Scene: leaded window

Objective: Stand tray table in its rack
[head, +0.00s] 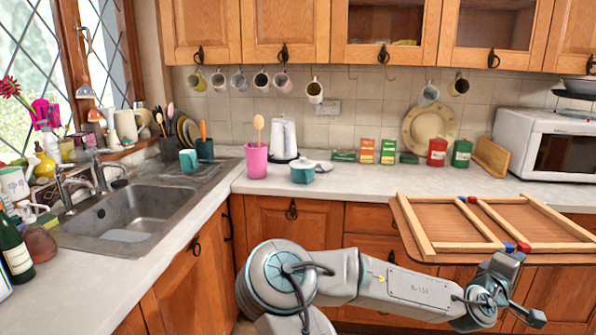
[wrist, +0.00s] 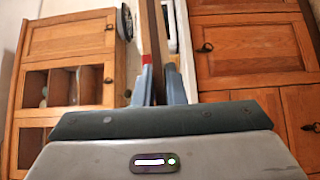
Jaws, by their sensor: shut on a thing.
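The tray table (head: 447,222) is a brown wooden panel with pale wooden legs folded against its face and red and blue end caps. In the head view it is held at the right, in front of the counter, with its leg side facing up. My gripper (head: 514,250) is shut on its near edge. In the wrist view the tray table (wrist: 152,40) shows edge-on as a narrow strip between the two fingers of my gripper (wrist: 160,88). I cannot make out a rack for it in either view.
The counter (head: 355,190) runs behind the tray table. A white microwave (head: 548,142) stands at the right, close behind it. A pink cup (head: 256,161), a white kettle (head: 283,139) and a teal pot (head: 302,173) stand on the counter. The sink (head: 135,215) is at the left.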

